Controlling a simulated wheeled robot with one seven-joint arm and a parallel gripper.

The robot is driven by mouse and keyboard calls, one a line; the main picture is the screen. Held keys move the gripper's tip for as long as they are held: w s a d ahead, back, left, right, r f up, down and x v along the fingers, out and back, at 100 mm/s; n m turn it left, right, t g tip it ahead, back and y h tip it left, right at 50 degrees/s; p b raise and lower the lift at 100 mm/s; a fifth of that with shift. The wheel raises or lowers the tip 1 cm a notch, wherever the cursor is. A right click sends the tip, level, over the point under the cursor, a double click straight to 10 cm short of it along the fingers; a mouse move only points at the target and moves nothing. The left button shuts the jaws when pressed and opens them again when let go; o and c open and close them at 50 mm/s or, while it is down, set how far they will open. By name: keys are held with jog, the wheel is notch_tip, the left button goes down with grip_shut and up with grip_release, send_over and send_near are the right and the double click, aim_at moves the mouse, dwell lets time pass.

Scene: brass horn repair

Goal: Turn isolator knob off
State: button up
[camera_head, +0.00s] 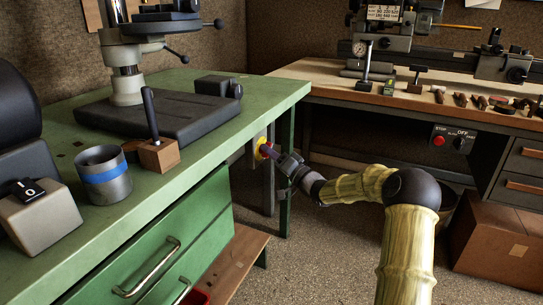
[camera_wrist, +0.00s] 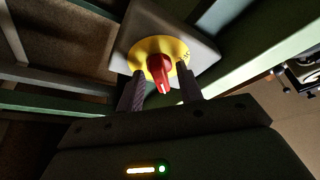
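The isolator knob (camera_wrist: 159,68) is red and sits on a round yellow plate (camera_wrist: 138,50) on a grey box (camera_wrist: 196,28). In the head view the yellow plate (camera_head: 260,146) shows below the far end of the green bench, and my gripper (camera_head: 270,151) is right in front of it, covering most of the knob. In the wrist view the two fingers of my gripper (camera_wrist: 160,76) are open, one on each side of the knob, with a gap visible on both sides. The knob's grip points down toward the camera in that view. Whether the fingertips touch the plate I cannot tell.
The green bench (camera_head: 205,140) with drawers stands left of my arm, with a drill press base (camera_head: 155,115) on it. A second bench (camera_head: 320,72) with a lathe is at the back right. A cardboard box (camera_head: 495,245) stands on the floor at the right.

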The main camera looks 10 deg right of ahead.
jog(key=c, duration=0.7)
jog(key=shift+o, duration=0.2)
jog(key=shift+n, duration=0.4)
jog(key=n+g+y, duration=0.2)
jog(key=n+g, duration=0.1)
jog(key=n, duration=0.5)
jog(key=n+g+y, duration=0.2)
jog(key=n+g, duration=0.1)
jog(key=n, duration=0.5)
jog(key=w+n+g+y, duration=0.1)
jog(key=n+g+y, duration=0.1)
jog(key=n, duration=0.6)
jog(key=shift+d+f+n+g+y, duration=0.1)
jog(key=shift+d+n+g+y, duration=0.3)
jog(key=shift+g, duration=0.4)
